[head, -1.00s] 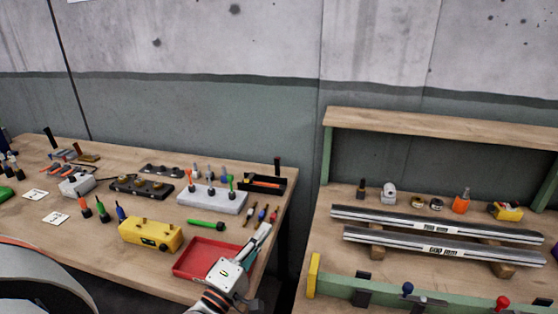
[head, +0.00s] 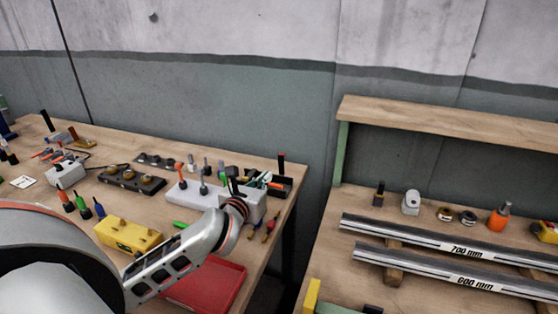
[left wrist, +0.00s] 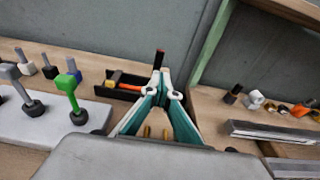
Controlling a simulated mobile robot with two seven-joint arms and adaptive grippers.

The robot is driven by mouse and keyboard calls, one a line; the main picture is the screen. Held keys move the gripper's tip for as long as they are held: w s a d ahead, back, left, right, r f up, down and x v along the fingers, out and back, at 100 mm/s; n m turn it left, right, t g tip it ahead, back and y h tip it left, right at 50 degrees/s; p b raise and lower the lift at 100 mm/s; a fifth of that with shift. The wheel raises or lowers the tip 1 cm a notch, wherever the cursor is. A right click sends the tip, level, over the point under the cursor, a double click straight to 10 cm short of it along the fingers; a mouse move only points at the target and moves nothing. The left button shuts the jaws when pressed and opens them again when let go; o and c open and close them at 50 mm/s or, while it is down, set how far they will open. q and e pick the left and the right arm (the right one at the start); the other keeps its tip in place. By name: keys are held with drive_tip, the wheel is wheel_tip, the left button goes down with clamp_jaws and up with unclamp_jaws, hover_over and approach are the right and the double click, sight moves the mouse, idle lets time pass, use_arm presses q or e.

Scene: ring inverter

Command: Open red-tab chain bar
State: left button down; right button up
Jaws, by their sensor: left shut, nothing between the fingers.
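My left gripper (head: 262,183) reaches from the left over the left bench, near the black tray (head: 284,191) and the white block (head: 184,196). In the left wrist view its teal fingers (left wrist: 160,74) meet at the tips, shut and empty, in front of the black tray (left wrist: 113,93). Two metal bars lie across the right bench, the 700 mm bar (head: 420,241) behind the 600 mm bar (head: 420,266). I cannot make out a red tab on either. My right gripper is not in view.
A red tray (head: 222,288) lies under my left arm, with a yellow box (head: 126,236) to its left. A gap separates the benches. A raised shelf (head: 440,125) runs behind the bars.

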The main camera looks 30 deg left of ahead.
use_arm(q)
approach(282, 157)
drive_tip(key=x, duration=0.5)
drive_tip(key=shift+w+a+f, duration=0.1)
drive_tip(key=shift+w+f, duration=0.1)
drive_tip(key=shift+f, duration=0.1)
drive_tip(key=shift+w+a, duration=0.15)
drive_tip(key=shift+w, duration=0.65)
drive_tip(key=shift+w, duration=0.1)
